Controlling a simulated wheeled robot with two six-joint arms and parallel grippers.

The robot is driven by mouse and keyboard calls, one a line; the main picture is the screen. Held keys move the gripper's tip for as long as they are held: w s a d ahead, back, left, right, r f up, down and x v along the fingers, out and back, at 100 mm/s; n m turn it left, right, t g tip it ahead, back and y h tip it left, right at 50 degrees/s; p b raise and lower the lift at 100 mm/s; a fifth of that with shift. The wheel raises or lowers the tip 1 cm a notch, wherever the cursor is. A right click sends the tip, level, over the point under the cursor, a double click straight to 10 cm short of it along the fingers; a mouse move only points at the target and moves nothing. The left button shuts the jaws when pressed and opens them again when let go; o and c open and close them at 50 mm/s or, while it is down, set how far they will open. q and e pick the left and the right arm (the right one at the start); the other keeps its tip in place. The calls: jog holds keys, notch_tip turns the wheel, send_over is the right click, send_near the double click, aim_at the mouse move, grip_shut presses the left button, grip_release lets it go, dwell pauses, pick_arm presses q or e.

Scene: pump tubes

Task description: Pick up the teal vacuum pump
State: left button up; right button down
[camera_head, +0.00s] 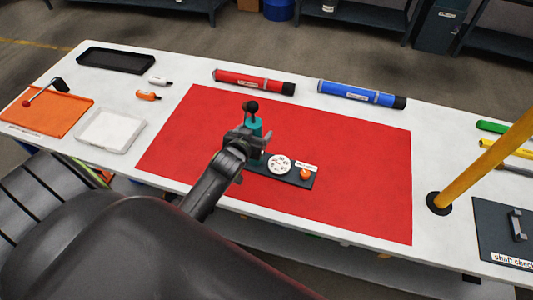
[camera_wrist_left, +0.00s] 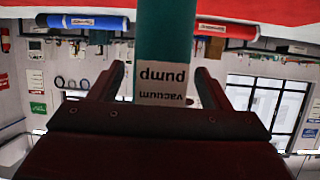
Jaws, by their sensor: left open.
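The teal vacuum pump (camera_head: 256,126) stands upright on the red mat (camera_head: 345,140), with a black knob at its top. It sits at the left end of a dark base plate (camera_head: 297,180) with a round white dial (camera_head: 279,164) and an orange knob (camera_head: 305,174). My left gripper (camera_head: 246,137) is at the pump, partly hiding it. In the left wrist view, which is upside down, the pump's teal body (camera_wrist_left: 165,45) with its "vacuum pump" label lies between the two open fingers (camera_wrist_left: 158,80). A gap shows on each side of it. My right gripper is not in view.
Red (camera_head: 253,82) and blue (camera_head: 360,95) tubes lie behind the mat. A black tray (camera_head: 115,61), white tray (camera_head: 109,130) and orange tray (camera_head: 45,112) are at left. A yellow pole (camera_head: 485,160) stands at right. The mat's right half is clear.

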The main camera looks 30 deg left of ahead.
pick_arm(q)
grip_shut()
jog(key=shift+r, duration=0.15)
dwell(0.4)
